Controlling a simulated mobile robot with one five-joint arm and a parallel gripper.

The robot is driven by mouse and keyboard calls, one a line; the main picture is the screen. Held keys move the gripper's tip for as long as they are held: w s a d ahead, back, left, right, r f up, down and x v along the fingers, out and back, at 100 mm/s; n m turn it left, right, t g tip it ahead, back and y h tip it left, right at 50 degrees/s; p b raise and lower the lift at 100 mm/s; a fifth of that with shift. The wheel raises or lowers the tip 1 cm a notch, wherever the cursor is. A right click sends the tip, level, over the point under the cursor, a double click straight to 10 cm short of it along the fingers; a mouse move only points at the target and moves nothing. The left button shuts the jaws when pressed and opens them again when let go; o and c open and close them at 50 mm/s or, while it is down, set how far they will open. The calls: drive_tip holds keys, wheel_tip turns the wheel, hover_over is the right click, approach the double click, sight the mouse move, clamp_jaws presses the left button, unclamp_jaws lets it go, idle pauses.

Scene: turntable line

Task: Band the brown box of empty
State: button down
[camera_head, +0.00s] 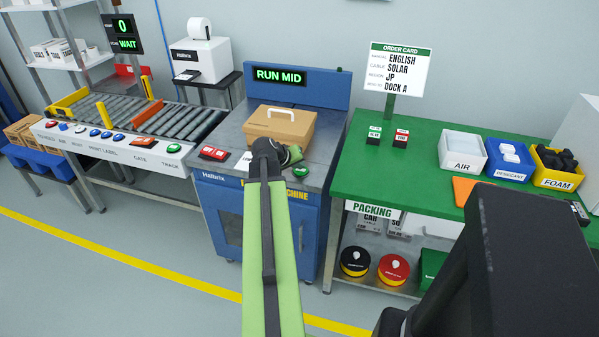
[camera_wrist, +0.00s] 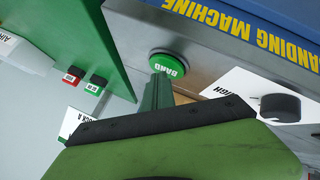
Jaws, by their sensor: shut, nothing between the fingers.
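The brown box (camera_head: 279,128) with a white handle on top sits on the banding machine (camera_head: 228,133), whose display (camera_head: 279,76) reads RUN MID. My gripper (camera_head: 292,155) is in front of the box, at the machine's front right. The green BAND button (camera_head: 300,171) is just beside it. In the wrist view my shut fingers (camera_wrist: 160,78) reach to the lower edge of the BAND button (camera_wrist: 168,62); I cannot tell whether they touch it. A black knob (camera_wrist: 281,107) on a white plate marked HIGH is to the right there. No band can be made out on the box.
A red button (camera_head: 214,153) is at the machine's front left. The green packing table (camera_head: 360,180) stands to the right, with an order card (camera_head: 399,71) and AIR (camera_head: 462,152), DESICCANT (camera_head: 509,160) and FOAM (camera_head: 557,167) bins. A roller conveyor (camera_head: 180,121) is left.

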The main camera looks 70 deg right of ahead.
sight(299, 171)
drive_tip(key=shift+r+p, duration=0.6)
drive_tip(key=shift+r, duration=0.15)
drive_tip(key=shift+r, duration=0.1)
wheel_tip(299, 171, up, 5)
drive_tip(key=p, duration=0.5)
idle(1.0)
